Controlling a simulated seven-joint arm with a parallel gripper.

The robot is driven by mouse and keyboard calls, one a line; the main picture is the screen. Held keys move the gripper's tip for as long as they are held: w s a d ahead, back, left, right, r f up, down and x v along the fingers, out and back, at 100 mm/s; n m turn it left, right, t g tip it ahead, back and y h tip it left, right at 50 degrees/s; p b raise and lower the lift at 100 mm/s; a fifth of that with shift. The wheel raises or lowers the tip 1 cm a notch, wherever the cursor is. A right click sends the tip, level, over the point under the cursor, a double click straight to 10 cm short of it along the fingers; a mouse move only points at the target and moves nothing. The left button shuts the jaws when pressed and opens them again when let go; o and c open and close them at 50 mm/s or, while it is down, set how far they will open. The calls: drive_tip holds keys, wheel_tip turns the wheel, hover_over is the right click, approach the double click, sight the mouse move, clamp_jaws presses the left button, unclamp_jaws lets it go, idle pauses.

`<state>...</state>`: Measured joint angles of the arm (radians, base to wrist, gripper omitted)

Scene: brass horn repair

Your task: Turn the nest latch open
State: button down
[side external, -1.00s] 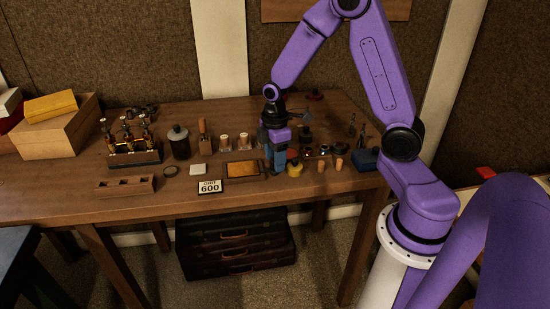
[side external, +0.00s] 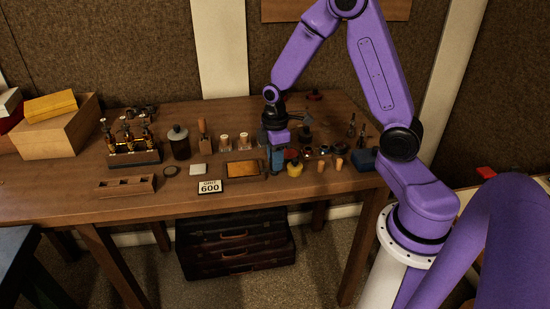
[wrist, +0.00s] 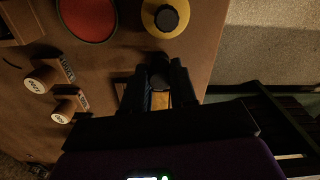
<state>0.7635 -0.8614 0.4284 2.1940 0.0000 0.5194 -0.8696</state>
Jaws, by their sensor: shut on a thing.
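My gripper (wrist: 159,78) points down at the table, its fingers closed around a small dark knob (wrist: 160,72). The knob appears to be the nest latch; its turn angle cannot be read because the fingers cover most of it. A patch of tan surface shows between the fingers below the knob in the wrist view. In the side view my gripper (side external: 277,160) stands at the right end of a dark-framed tray with an orange-brown inside (side external: 243,169). The latch is hidden behind the fingers there.
A yellow pot with a black knob (wrist: 166,17) stands close by the fingertips, beside a red round dish (wrist: 88,14). Two labelled pale stoppers (wrist: 42,80) stand behind. A brass valve set (side external: 132,145) stands far left.

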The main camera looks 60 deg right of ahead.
drive_tip(key=m, duration=0.8)
drive_tip(key=shift+a+m, duration=0.1)
drive_tip(key=shift+m, duration=0.2)
drive_tip(key=m, duration=0.4)
drive_tip(key=shift+m, duration=2.1)
drive_tip(key=c, duration=0.9)
unclamp_jaws()
